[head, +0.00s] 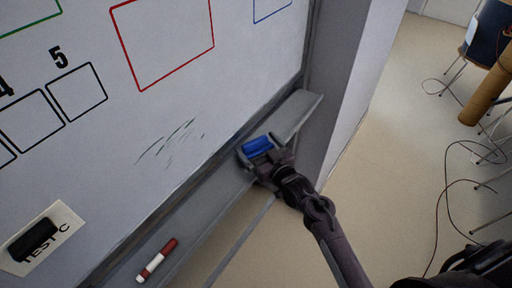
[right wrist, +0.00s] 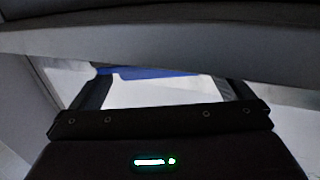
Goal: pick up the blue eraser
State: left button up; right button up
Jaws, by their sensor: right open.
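The blue eraser (head: 258,147) rests at the whiteboard's tray, toward its right end. My right gripper (head: 260,151) is at the eraser, with its open fingers on either side of it in the head view. In the right wrist view, the two fingers of the gripper (right wrist: 168,88) stand wide apart, and a blue strip of the eraser (right wrist: 150,72) shows between them under the tray's edge. The tray hides most of the eraser there, and contact cannot be told. My left gripper is not in view.
The grey tray (head: 300,112) runs along the whiteboard's (head: 215,95) lower edge. A red marker with a white end (head: 157,260) lies on it at lower left. A black eraser (head: 34,240) is on a "TEST C" card (head: 66,222). Chairs and cables are on the floor at right.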

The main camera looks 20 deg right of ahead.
jog(key=c, duration=1)
jog(key=shift+c, duration=0.2)
